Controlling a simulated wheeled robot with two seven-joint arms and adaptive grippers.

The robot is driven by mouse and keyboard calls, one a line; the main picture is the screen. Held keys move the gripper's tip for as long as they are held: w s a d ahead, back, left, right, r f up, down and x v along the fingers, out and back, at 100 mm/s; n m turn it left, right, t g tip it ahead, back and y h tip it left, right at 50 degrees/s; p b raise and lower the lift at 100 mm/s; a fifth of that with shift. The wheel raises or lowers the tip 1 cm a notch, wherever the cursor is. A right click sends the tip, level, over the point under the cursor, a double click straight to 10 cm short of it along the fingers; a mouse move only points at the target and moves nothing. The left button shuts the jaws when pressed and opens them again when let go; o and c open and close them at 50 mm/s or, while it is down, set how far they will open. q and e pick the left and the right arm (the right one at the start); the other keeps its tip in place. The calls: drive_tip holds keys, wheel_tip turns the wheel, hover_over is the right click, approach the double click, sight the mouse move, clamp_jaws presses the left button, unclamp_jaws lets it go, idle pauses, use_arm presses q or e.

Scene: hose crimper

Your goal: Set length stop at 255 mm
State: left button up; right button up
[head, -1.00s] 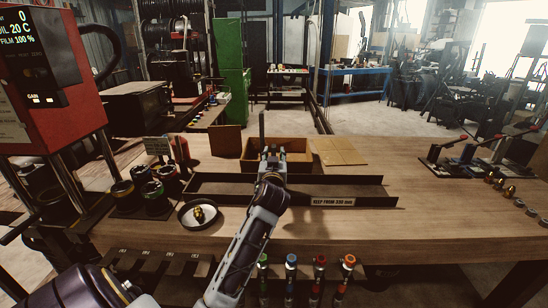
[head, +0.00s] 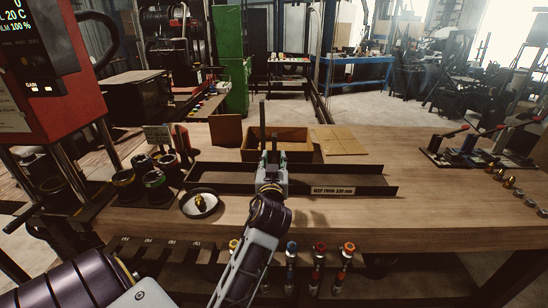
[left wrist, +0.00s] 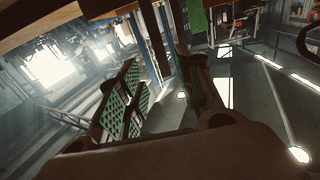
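My left gripper (head: 268,120) reaches over the long dark tray (head: 220,180) near the middle of the bench, its fingers pointing away from me. The tray's front wall carries a label (head: 332,190) that seems to read "KEEP FROM 330 mm". My right gripper is not in view.
A cardboard box (head: 296,141) stands behind the tray. A round dish (head: 199,203) holds a brass fitting, with dark cups (head: 157,188) to its left. The red crimper (head: 48,100) is at far left, levers (head: 465,150) at right. Bare wood lies right of the tray.

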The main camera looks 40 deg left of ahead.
use_arm(q)
drive_tip(key=shift+v, duration=0.85)
